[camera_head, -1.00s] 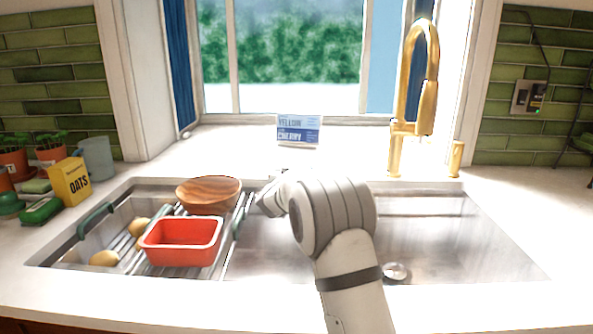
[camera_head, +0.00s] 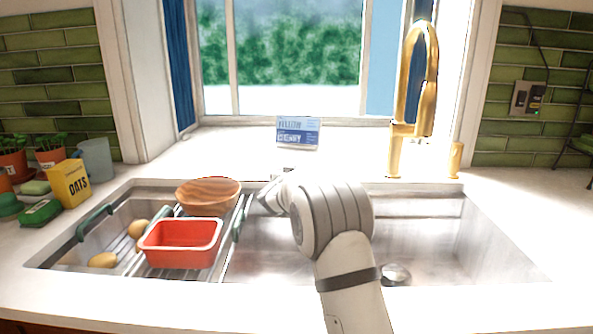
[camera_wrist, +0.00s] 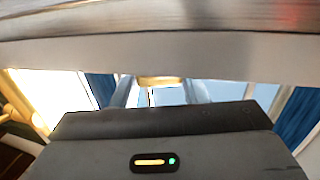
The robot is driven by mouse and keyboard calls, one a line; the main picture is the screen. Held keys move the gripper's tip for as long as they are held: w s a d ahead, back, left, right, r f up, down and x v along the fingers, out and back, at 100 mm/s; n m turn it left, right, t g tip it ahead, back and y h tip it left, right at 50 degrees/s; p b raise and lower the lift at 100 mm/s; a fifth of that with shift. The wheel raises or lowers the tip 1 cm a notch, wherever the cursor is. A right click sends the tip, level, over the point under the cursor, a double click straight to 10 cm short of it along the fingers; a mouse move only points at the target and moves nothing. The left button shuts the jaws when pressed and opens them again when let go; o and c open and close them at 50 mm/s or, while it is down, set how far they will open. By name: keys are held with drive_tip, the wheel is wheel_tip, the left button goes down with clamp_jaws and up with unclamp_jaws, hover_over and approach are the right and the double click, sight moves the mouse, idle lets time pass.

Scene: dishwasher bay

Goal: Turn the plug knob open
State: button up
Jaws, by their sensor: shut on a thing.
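My gripper (camera_wrist: 161,90) is at the sink's back edge, left of the middle. In the wrist view its two fingers stand either side of a small gold-coloured piece (camera_wrist: 160,81), which appears to be the plug knob, and are shut on it. The knob's turn angle cannot be told. The round metal drain (camera_head: 396,274) shows on the sink floor just right of my forearm.
A drying rack (camera_head: 96,222) over the sink's left side holds a wooden bowl (camera_head: 208,196) and a red tub (camera_head: 181,243), close to my wrist. A gold faucet (camera_head: 396,150) stands behind right. A blue-white card (camera_head: 298,132) stands at the window. The right basin is clear.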

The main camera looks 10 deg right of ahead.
drive_tip(key=shift+f+n+t+y+b, duration=0.25)
drive_tip(key=shift+n+t+y+b, duration=0.25)
drive_tip(key=shift+n+y+b, duration=1.1)
drive_tip(key=shift+c, duration=0.2)
drive_tip(key=y+b, duration=0.1)
drive_tip(key=b, duration=0.2)
drive_tip(key=shift+r+b, duration=0.25)
drive_tip(key=shift+b, duration=0.1)
drive_tip(key=shift+t, duration=0.3)
drive_tip(key=o, duration=1)
drive_tip(key=shift+s, duration=0.1)
drive_tip(key=shift+s+a+p, duration=0.1)
drive_tip(key=shift+s+a, duration=0.15)
drive_tip(key=shift+s, duration=1)
drive_tip(key=shift+s+a+p, duration=0.1)
drive_tip(key=shift+s+a, duration=0.15)
drive_tip(key=shift+s, duration=0.95)
drive_tip(key=shift+s+a+p, duration=0.1)
drive_tip(key=shift+s+a, duration=0.15)
drive_tip(key=shift+s, duration=1)
drive_tip(key=shift+r, duration=0.1)
